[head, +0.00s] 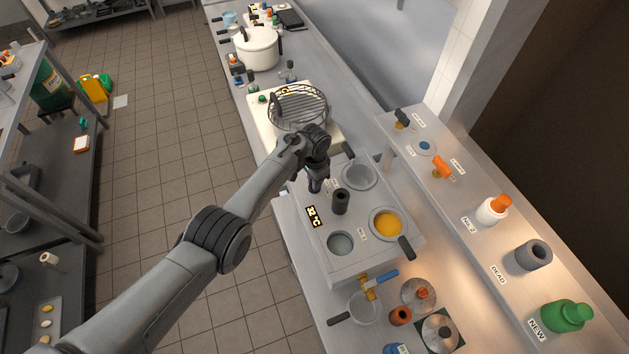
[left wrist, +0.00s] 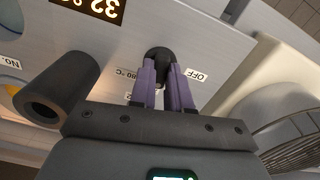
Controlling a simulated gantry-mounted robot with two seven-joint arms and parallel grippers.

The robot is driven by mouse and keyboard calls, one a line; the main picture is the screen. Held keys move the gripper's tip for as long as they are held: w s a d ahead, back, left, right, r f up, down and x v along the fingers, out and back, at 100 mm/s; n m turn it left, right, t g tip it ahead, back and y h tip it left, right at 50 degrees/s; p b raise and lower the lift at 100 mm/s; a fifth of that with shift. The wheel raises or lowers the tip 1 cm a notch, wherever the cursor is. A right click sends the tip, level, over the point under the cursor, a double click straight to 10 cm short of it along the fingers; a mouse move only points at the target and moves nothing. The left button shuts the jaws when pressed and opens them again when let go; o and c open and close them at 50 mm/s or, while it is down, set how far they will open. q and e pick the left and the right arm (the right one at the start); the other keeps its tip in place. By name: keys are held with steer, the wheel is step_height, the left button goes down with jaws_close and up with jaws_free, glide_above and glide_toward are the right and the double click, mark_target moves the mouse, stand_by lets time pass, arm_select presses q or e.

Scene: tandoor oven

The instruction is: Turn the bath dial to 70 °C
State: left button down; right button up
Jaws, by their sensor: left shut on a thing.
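The bath (head: 335,262) is a grey metal unit with round wells in its top. Its lit display (head: 313,216) reads 32 °C and shows upside down in the left wrist view (left wrist: 92,9). The bath dial (left wrist: 158,57) is a small black knob on the panel, with an "80 °C" label and an "OFF" label (left wrist: 196,75) on either side. My left gripper (head: 316,186) is shut on the dial, its purple fingers (left wrist: 168,82) on its two sides in the left wrist view. The fingers hide part of the dial, and its pointer setting cannot be read. My right gripper is out of view.
A black cylinder (head: 341,201) stands upright near the gripper and shows in the left wrist view (left wrist: 60,90). One well holds orange liquid (head: 387,224). A pot with a wire rack (head: 298,106) stands behind. A shelf with bottles (head: 490,210) runs along the right.

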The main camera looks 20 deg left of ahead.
arm_select(q)
steer(key=shift+m, duration=0.9)
steer(key=c, duration=1.1)
jaws_free()
steer(key=shift+r, duration=0.1)
steer(key=shift+r, duration=0.3)
steer(key=shift+r+p, duration=0.75)
steer(key=shift+r, duration=4.25)
